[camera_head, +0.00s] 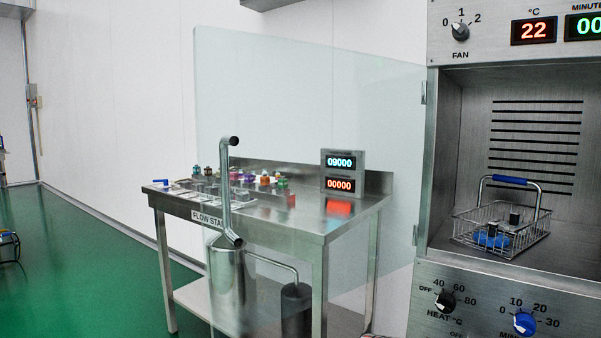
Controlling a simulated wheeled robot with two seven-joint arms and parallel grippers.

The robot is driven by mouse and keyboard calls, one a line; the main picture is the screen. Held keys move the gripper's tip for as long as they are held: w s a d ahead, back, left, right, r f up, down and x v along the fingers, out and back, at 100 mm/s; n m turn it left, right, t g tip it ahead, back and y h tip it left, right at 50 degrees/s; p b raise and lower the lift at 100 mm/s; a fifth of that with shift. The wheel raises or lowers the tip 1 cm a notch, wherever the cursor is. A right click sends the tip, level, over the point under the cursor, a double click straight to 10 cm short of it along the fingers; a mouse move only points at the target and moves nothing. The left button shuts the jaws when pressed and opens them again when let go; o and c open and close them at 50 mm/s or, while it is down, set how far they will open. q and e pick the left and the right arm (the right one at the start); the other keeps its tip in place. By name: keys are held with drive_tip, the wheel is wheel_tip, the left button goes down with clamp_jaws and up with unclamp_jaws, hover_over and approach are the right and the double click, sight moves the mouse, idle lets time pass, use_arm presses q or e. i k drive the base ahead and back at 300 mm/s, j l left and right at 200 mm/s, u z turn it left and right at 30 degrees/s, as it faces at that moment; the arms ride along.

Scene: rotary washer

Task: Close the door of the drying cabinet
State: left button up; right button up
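The drying cabinet (446,165) stands at the right of the head view. Its clear glass door (290,110) is wide open, hinged on the cabinet's left edge and swung out to the left. The door's upright steel tube handle (225,190) is near the glass's free edge. A wire basket (504,247) with a blue-gripped handle sits inside the open chamber, holding dark and blue parts. Neither of my grippers can be made out.
Behind the glass is a steel flow stand table (318,230) with small colored fittings and a display box (342,174). Metal cylinders stand on its lower shelf. Knobs (524,323) are on the cabinet's lower panel.

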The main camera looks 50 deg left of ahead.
sight(232, 140)
drive_tip(key=j+z, duration=0.1)
drive_tip(key=j, duration=0.4)
drive_tip(key=k+j, duration=0.1)
drive_tip(key=j, duration=0.4)
drive_tip(key=j+z, duration=0.15)
drive_tip(key=j, duration=0.35)
drive_tip(key=k+j, duration=0.15)
drive_tip(key=j, duration=0.35)
drive_tip(key=k+j+z, duration=0.15)
drive_tip(key=j, duration=0.35)
